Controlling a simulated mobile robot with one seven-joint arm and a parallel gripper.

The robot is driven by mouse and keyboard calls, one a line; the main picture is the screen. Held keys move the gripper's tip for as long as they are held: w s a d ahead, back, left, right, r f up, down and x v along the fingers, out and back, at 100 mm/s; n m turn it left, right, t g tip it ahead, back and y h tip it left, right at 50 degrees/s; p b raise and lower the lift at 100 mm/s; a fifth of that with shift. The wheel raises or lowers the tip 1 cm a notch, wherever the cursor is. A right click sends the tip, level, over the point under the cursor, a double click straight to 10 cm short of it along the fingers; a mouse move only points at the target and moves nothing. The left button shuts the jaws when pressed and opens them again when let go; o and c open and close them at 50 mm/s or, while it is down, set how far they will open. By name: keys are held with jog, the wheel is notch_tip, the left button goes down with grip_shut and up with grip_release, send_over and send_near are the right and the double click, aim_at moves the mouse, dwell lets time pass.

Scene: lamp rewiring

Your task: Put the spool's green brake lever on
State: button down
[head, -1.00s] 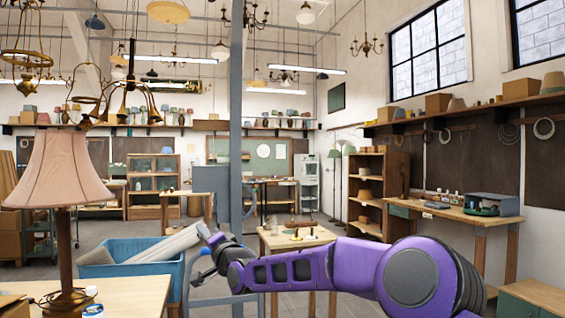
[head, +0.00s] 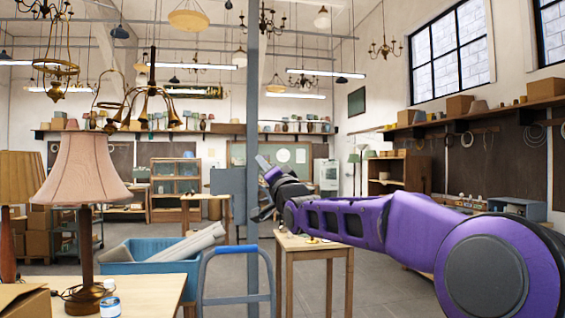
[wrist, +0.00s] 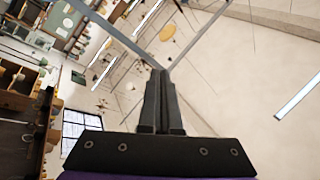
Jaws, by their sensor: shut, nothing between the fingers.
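My gripper (wrist: 157,85) points up toward the ceiling in the wrist view, its two dark fingers pressed together with nothing between them. In the head view my purple arm reaches in from the right, and its end is raised in front of a grey-blue post. I cannot make out the spool or the green brake lever in either view. A small wooden table (head: 290,246) stands beyond my arm. The arm hides most of its top, and the few small things there are too small to tell.
A pink-shaded lamp (head: 85,170) stands on a wooden table (head: 150,290) at front left. Behind it are a blue bin (head: 150,268) with pale rolls and a blue tubular frame (head: 236,250). The grey-blue post (head: 252,120) rises mid-picture. Floor shows around the small table.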

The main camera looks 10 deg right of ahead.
jog(key=shift+s+d+r, duration=0.2)
jog(key=shift+s+d, duration=0.25)
jog(key=shift+d, duration=0.25)
jog(key=shift+s+d+r, duration=0.2)
jog(key=shift+s+d, duration=0.3)
jog(key=shift+d, duration=0.15)
jog(key=shift+s+d+r, duration=0.2)
jog(key=shift+s+d, duration=0.25)
jog(key=shift+d, duration=0.25)
